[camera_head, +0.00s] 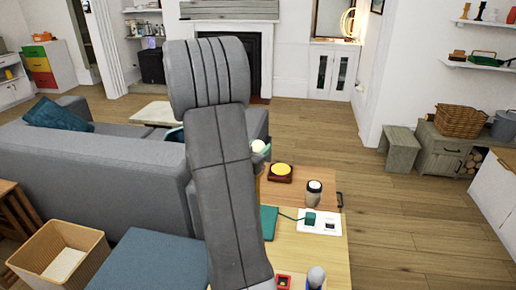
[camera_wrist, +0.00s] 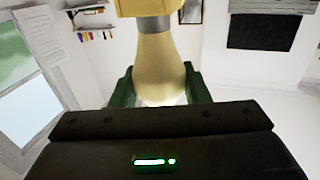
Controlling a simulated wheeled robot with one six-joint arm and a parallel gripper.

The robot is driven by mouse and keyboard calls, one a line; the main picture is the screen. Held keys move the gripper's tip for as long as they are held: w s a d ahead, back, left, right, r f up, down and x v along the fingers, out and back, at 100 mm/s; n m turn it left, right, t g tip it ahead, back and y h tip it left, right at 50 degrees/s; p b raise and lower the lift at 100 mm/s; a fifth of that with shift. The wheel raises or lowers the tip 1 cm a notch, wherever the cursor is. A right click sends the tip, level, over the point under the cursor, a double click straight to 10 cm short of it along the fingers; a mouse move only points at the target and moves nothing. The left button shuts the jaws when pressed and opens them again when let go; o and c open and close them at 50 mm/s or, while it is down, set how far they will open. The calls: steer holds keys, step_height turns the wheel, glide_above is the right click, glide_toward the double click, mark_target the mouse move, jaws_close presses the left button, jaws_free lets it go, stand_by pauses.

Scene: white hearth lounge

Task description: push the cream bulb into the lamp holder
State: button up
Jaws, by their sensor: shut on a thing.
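The cream bulb (camera_wrist: 160,65) fills the upper middle of the wrist view, its rounded end between the green fingers of my gripper (camera_wrist: 160,92). My gripper is shut on it. The bulb's grey metal collar (camera_wrist: 153,27) points away from the gripper, towards a yellow block (camera_wrist: 150,7) at the top edge, which may be the lamp holder. I cannot tell whether the collar is inside it or only in front of it. In the head view, my arm hides most of this; a bit of the cream bulb (camera_head: 258,146) shows beside it, above the wooden table.
A grey sofa (camera_head: 100,170) stands left.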

steer(key=shift+f, duration=0.2)
steer(key=o, duration=1)
steer(key=shift+o, duration=0.2)
steer(key=v, duration=0.7)
stand_by(0.4)
steer(key=shift+w+r, duration=0.1)
steer(key=shift+x, duration=2.6)
